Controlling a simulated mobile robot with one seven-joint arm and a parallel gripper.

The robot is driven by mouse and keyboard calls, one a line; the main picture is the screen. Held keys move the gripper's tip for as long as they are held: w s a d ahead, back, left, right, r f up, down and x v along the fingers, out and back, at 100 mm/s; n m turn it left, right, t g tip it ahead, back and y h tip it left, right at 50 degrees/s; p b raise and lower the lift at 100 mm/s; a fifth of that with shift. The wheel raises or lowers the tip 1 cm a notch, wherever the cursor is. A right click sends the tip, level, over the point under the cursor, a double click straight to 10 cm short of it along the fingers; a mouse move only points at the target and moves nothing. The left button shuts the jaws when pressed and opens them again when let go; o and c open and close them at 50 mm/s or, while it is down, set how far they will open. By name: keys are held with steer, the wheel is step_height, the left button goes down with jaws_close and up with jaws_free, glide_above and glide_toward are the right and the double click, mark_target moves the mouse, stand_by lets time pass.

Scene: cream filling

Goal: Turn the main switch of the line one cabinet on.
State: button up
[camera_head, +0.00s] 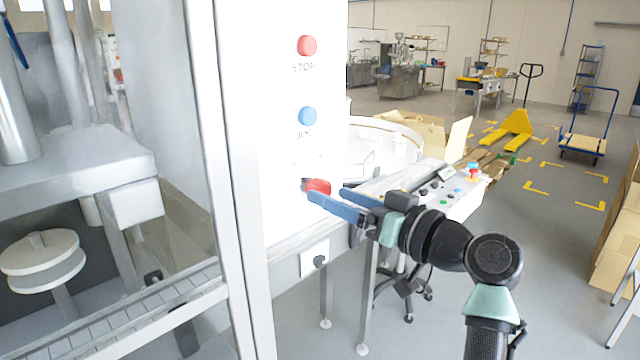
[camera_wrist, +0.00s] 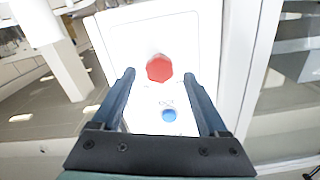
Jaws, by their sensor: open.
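The line one cabinet's white front panel (camera_head: 285,150) carries a red switch knob (camera_head: 318,186) low down. In the wrist view the red knob (camera_wrist: 159,68) looks faceted, and it lies between and slightly beyond the fingertips. My gripper (camera_head: 327,194) is open and empty, its blue fingers pointing at the knob. One fingertip overlaps the knob's lower edge in the head view; I cannot tell whether it touches. In the wrist view my gripper (camera_wrist: 159,76) has a finger on each side of the knob. The knob's markings are not readable.
Above the knob are a blue JOG button (camera_head: 307,116) and a red STOP button (camera_head: 307,45). A metal frame post (camera_head: 232,180) stands left of the panel. A control box with buttons (camera_head: 450,193) is behind my gripper. Open floor lies to the right.

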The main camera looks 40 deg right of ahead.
mark_target(325, 192)
steer(key=shift+w+a, duration=0.1)
steer(key=shift+w, duration=2.05)
steer(key=shift+p, duration=0.3)
jaws_close()
